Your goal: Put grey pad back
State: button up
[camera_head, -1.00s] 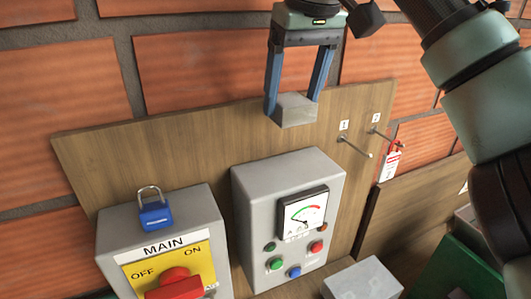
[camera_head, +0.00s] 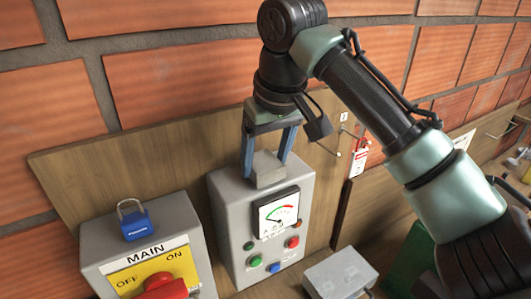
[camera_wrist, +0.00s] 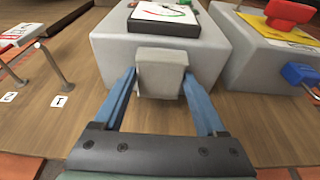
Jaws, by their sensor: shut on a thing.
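The grey pad (camera_head: 269,170), a small light-grey block, is between the two blue fingers of my gripper (camera_head: 267,160), which is shut on it. In the head view it overlaps the top of the grey control box (camera_head: 228,210) with the gauge. In the wrist view the pad (camera_wrist: 160,74) is close to the box's top end (camera_wrist: 205,60); I cannot tell whether they touch. My gripper points down toward the box, with its fingers along the pad's sides.
A MAIN switch box (camera_head: 100,262) with a red knob and blue padlock (camera_head: 136,223) stands left. Two pegs (camera_head: 330,150) stick out of the wooden board at right, a red-white tag (camera_head: 360,158) beside them. A grey box (camera_head: 340,275) lies lower right.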

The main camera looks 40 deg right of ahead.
jog(key=o, duration=1.1)
jog(key=shift+o, duration=0.2)
jog(key=shift+r, duration=0.35)
jog(key=b+v, duration=0.2)
jog(key=v, duration=0.9)
jog(key=shift+r+b, duration=0.2)
jog(key=shift+b, duration=0.1)
jog(key=shift+s+f, duration=0.1)
jog(key=shift+s, duration=0.1)
